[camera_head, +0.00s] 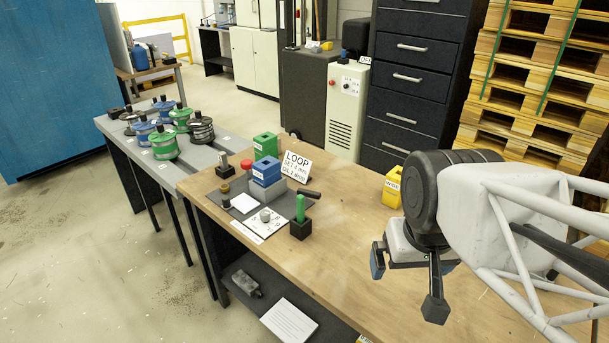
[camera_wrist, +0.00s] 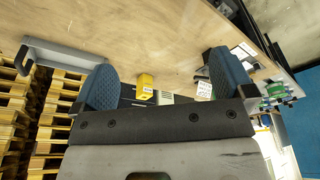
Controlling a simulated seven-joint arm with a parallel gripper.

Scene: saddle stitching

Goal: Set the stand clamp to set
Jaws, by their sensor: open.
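A grey block with a blue labelled block on it (camera_head: 266,172) stands on a dark mat on the wooden bench. A black handle (camera_head: 309,193) juts out at its right. I cannot tell for sure which part is the stand clamp, nor its setting. A round grey knob (camera_head: 265,215) sits on a white card with printed marks (camera_head: 259,228) in front. My gripper (camera_head: 406,284) is open and empty above the bench's right part, well apart from these things. Its two blue-padded fingers also show in the wrist view (camera_wrist: 165,84).
A sign reading LOOP (camera_head: 296,166), a green block (camera_head: 265,145), a red knob (camera_head: 246,165) and a green-handled tool in a black holder (camera_head: 300,220) crowd the mat area. A yellow block (camera_head: 392,188) stands at the back edge. The bench between is clear.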

